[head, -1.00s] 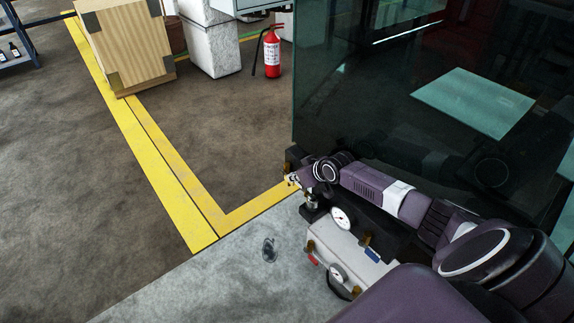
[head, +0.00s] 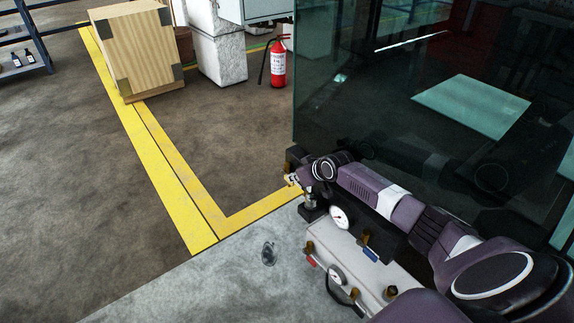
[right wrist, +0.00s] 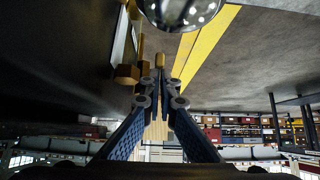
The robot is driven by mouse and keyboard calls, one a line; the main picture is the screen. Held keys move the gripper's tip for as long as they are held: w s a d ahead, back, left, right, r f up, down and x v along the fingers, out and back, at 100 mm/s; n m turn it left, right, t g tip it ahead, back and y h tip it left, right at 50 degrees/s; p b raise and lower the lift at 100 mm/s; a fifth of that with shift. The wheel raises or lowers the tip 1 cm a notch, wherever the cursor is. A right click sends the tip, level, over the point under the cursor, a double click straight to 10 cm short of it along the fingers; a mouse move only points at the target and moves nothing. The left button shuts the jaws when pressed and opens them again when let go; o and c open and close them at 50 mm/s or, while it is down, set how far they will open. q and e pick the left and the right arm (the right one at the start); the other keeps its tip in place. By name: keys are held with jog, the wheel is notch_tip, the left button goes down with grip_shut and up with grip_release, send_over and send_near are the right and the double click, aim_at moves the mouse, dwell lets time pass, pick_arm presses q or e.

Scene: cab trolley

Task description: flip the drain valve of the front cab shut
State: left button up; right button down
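My right gripper (head: 293,180) is at the far end of the dark trolley hardware, by the lower corner of the glass. In the right wrist view its fingers (right wrist: 160,82) run together at the tips, with nothing clearly held between them. Brass-coloured fittings (right wrist: 127,73) are close to the left of the fingertips. The front cab's drain valve cannot be told apart for certain. A white box unit with brass fittings (head: 352,258) carries a red handle (head: 311,260) and a blue handle (head: 370,254). My left gripper is out of view.
Two round gauges (head: 339,217) sit near the arm. A shiny domed part (right wrist: 182,10) is above the fingers. A dark glass panel (head: 400,110) stands behind the arm. A wooden crate (head: 135,48) and a red extinguisher (head: 278,65) are farther off. The floor on the left is clear.

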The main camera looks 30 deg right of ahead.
jog(key=shift+s+a+f, duration=0.1)
jog(key=shift+s+f, duration=0.45)
jog(key=shift+f, duration=0.3)
jog(key=shift+s+r, duration=0.2)
jog(key=shift+r, duration=0.05)
jog(key=w+r+v, duration=0.1)
jog(key=v, duration=0.6)
jog(key=shift+r, duration=0.25)
